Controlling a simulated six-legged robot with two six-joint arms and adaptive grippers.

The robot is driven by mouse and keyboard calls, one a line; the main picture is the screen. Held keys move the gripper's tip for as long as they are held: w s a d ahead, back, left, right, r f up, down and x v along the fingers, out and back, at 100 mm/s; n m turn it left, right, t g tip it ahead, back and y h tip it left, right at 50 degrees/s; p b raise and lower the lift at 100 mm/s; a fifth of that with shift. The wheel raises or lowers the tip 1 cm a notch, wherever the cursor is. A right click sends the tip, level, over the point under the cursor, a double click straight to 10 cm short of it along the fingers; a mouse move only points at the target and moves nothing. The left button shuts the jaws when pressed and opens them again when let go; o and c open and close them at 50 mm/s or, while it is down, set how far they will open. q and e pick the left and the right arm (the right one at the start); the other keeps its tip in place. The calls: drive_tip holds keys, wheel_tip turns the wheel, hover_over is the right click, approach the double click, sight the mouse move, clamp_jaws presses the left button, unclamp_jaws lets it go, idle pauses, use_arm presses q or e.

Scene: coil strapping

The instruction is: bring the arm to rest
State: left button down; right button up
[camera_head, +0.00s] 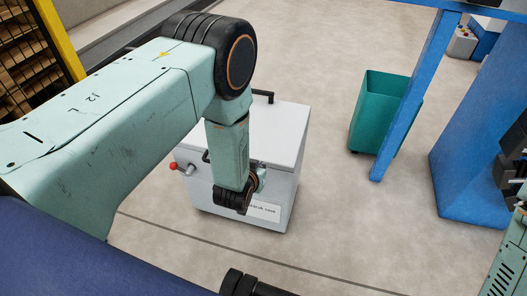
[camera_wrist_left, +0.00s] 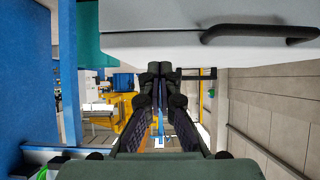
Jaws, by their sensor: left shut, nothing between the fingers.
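My left arm comes in from the left in the head view, bends at a dark elbow and hangs down in front of a white cabinet. Its wrist covers part of the cabinet, and the fingers are hard to make out there. In the left wrist view my left gripper (camera_wrist_left: 159,72) has its dark fingers drawn together at the tips, shut and empty. My right gripper does not show; only a pale green part of my own body shows at the lower right edge.
The white cabinet (camera_head: 283,130) has a black handle on top and a red-knobbed lever (camera_head: 186,169) at its left side. A green bin (camera_head: 378,118) stands by a blue frame (camera_head: 415,95) at right. Shelving (camera_head: 28,50) is at upper left. Floor between cabinet and bin is clear.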

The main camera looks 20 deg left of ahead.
use_arm(q)
drive_tip(key=s, duration=0.1)
drive_tip(key=s+f, duration=0.1)
drive_tip(key=s, duration=0.2)
drive_tip(key=shift+s+d+f+p, duration=0.1)
drive_tip(key=shift+s+f+p, duration=0.05)
drive_tip(key=shift+f+p, duration=0.2)
drive_tip(key=s+a+f+g+p, duration=0.1)
drive_tip(key=s+f+g, duration=0.15)
drive_tip(key=s, duration=0.65)
drive_tip(key=s+a+f+g, duration=0.1)
drive_tip(key=s+g, duration=0.3)
drive_tip(key=s, duration=0.4)
drive_tip(key=s+r+g+p, duration=0.1)
drive_tip(key=s+r+g, duration=0.1)
drive_tip(key=s, duration=0.6)
drive_tip(key=s+r+g+p, duration=0.1)
drive_tip(key=s+r+g, duration=0.1)
drive_tip(key=s+r, duration=0.3)
drive_tip(key=s, duration=0.3)
drive_tip(key=shift+s+a+r+g+h+p, duration=0.2)
drive_tip(key=shift+a+r+g+h+p, duration=0.1)
drive_tip(key=shift+a+g, duration=0.05)
